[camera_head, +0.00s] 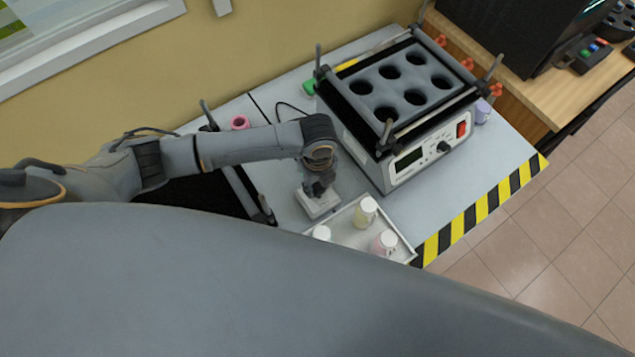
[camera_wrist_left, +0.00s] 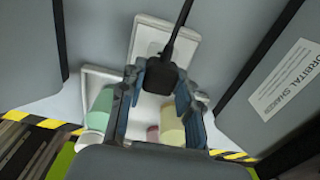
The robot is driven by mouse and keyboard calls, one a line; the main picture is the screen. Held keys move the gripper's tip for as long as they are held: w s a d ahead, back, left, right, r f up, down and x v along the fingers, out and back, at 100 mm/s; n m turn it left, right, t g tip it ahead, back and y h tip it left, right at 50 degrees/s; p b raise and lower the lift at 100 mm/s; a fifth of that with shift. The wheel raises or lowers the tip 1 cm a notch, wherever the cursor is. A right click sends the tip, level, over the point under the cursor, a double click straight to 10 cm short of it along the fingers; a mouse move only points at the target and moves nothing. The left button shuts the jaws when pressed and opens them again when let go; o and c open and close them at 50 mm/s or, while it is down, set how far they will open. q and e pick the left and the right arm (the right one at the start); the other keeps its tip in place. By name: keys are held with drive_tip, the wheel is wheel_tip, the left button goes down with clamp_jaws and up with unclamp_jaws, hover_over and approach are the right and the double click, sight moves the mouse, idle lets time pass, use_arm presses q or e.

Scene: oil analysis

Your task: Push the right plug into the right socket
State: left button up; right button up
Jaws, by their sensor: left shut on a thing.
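A black plug (camera_wrist_left: 160,77) with a black cable running up from it sits between the fingers of my left gripper (camera_wrist_left: 160,95) in the left wrist view. The gripper is shut on the plug. In the head view my left gripper (camera_head: 319,188) is over a white socket box (camera_head: 318,207) on the grey table. The white socket box also shows in the left wrist view (camera_wrist_left: 185,48), behind the plug. The plug's front end and the socket openings are hidden, so I cannot tell how far in it is. My right gripper is in neither view.
A white tray (camera_head: 403,247) with several capped bottles stands close to the socket box. A shaker (camera_head: 415,160) with a holed top stands to the right. Black-and-yellow tape (camera_head: 480,213) marks the table edge. A pink ring-shaped thing (camera_head: 240,122) lies behind my arm.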

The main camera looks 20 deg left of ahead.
use_arm(q)
drive_tip(key=shift+f+b, duration=0.35)
drive_tip(key=shift+f, duration=0.3)
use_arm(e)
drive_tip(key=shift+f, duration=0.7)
use_arm(q)
drive_tip(key=shift+p, duration=0.35)
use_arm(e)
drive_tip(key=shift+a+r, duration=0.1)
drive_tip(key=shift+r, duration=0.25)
use_arm(q)
drive_tip(key=shift+r+p, duration=0.1)
drive_tip(key=shift+p, duration=0.4)
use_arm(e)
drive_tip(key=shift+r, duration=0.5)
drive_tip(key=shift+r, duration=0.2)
use_arm(q)
drive_tip(key=shift+f, duration=0.65)
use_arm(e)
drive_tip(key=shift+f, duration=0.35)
use_arm(q)
drive_tip(key=o, duration=1.2)
drive_tip(key=shift+c, duration=0.2)
